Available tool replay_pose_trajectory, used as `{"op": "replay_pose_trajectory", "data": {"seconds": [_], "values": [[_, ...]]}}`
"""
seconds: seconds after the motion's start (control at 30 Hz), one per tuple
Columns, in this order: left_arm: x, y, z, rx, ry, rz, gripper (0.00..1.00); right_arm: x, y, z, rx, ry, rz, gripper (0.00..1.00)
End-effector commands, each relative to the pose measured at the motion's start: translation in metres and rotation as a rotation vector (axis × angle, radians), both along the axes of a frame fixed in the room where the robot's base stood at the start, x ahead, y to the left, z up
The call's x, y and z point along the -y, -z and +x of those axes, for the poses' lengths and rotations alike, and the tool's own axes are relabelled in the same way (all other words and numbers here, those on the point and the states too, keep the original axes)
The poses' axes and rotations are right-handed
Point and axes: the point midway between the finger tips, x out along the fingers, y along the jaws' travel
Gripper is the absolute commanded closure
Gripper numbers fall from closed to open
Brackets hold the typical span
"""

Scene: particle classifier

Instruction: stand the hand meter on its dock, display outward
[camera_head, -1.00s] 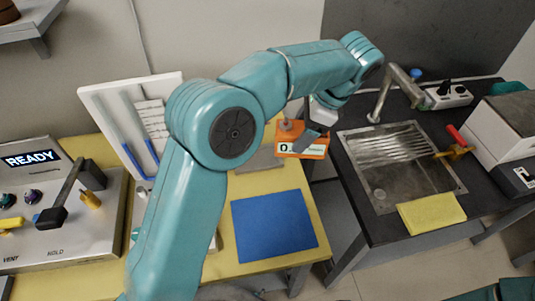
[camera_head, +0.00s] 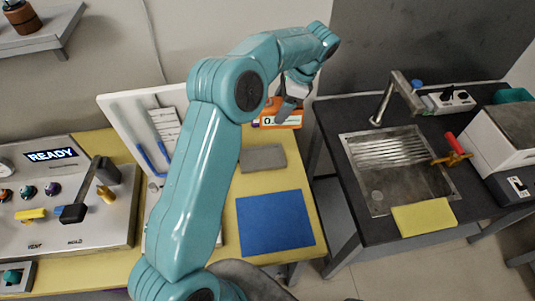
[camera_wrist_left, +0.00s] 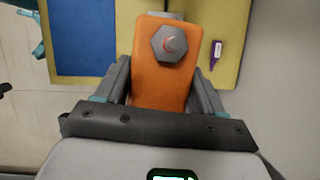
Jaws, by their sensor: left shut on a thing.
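The orange hand meter (camera_head: 290,121) is in the jaws of my left gripper (camera_head: 285,110), off the yellow bench near its back right edge. Its pale display strip with a dark digit faces the head camera. In the left wrist view the meter (camera_wrist_left: 160,90) lies between both fingers, with a grey hexagonal knob on its orange face. A flat grey plate (camera_head: 262,158) lies on the bench below and nearer than the meter; I cannot tell whether it is the dock. My right gripper is not in view.
A blue mat (camera_head: 273,222) lies in front of the grey plate. A control panel reading READY (camera_head: 52,156) stands at left, and a white board (camera_head: 120,112) leans behind my arm. A sink (camera_head: 395,168) is in the dark counter at right, across a gap.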

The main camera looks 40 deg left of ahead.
Motion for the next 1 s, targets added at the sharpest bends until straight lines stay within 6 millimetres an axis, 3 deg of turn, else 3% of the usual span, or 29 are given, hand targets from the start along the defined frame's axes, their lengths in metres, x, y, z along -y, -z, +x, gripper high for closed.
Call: {"op": "replay_pose_trajectory", "data": {"seconds": [0.2,0.53,0.73,0.8,1.0], "values": [[-0.034,0.000,-0.016,0.001,-0.076,0.001,0.78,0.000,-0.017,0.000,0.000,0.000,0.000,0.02],[-0.057,0.012,-0.029,-0.002,-0.126,-0.001,0.78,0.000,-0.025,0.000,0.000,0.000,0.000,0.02],[-0.056,0.068,-0.029,-0.005,-0.126,-0.001,0.78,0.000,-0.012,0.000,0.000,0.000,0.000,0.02],[-0.056,0.096,-0.028,-0.001,-0.126,0.000,0.78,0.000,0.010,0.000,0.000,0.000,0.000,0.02],[-0.055,0.146,-0.027,0.000,-0.124,-0.001,0.78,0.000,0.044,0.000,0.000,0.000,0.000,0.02]]}}
